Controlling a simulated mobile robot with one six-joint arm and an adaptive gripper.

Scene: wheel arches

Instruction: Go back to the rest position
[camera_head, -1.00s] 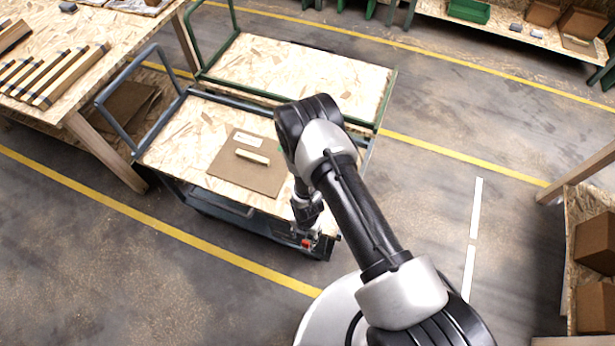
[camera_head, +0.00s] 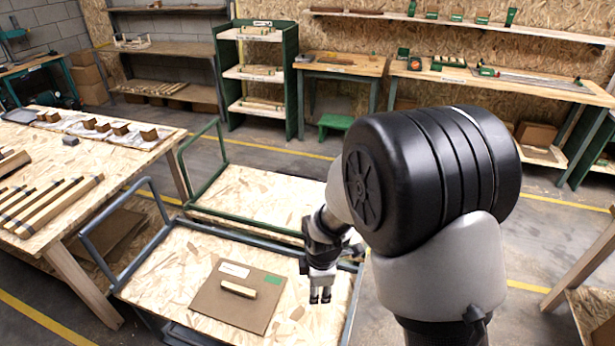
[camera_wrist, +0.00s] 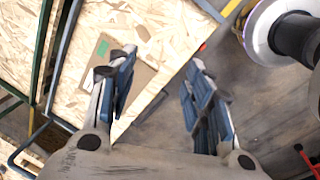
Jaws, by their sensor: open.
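My gripper (camera_head: 320,294) hangs pointing down over the right part of the near cart (camera_head: 180,262), in the head view. In the wrist view its two blue-padded fingers (camera_wrist: 160,95) stand wide apart with nothing between them. A brown board (camera_head: 240,312) lies on the near cart with a pale wooden block (camera_head: 238,288) on it, left of my gripper and apart from it. In the wrist view part of the board (camera_wrist: 128,78) shows behind the left finger. My raised arm hides part of the room at the right.
A second cart (camera_head: 255,200) with a green handle stands just behind the near one. A workbench (camera_head: 55,225) with wooden strips is at the left. A green shelf rack (camera_head: 288,85) and benches line the back wall. Another wooden surface (camera_head: 592,305) is at the lower right.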

